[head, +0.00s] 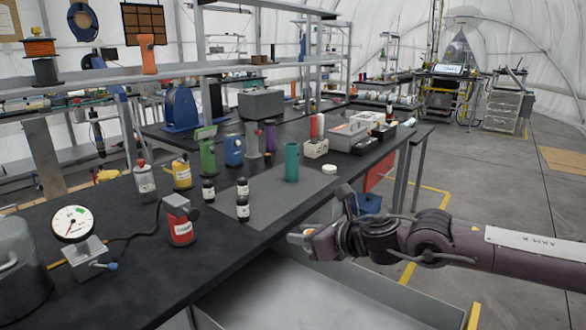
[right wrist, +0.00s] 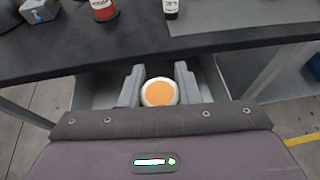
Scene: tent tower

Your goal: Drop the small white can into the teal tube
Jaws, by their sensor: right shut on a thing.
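The teal tube (head: 292,162) stands upright on the grey mat on the workbench, near the mat's far right part. My right gripper (head: 303,234) is in front of the bench's front edge, lower and nearer than the tube. In the right wrist view my right gripper (right wrist: 160,84) is shut on the small white can (right wrist: 147,99), whose orange round end (right wrist: 160,92) faces the camera. The can is clear of the bench top and apart from the tube. In the head view the can is mostly hidden by the gripper. My left gripper is not in view.
Several small dark bottles (head: 242,207) stand left of the tube, and a red can (head: 181,228) stands nearer. A low white round piece (head: 329,169) lies right of the tube. An open grey drawer (head: 330,297) is below the bench edge. The mat (head: 268,203) is bare in front of the tube.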

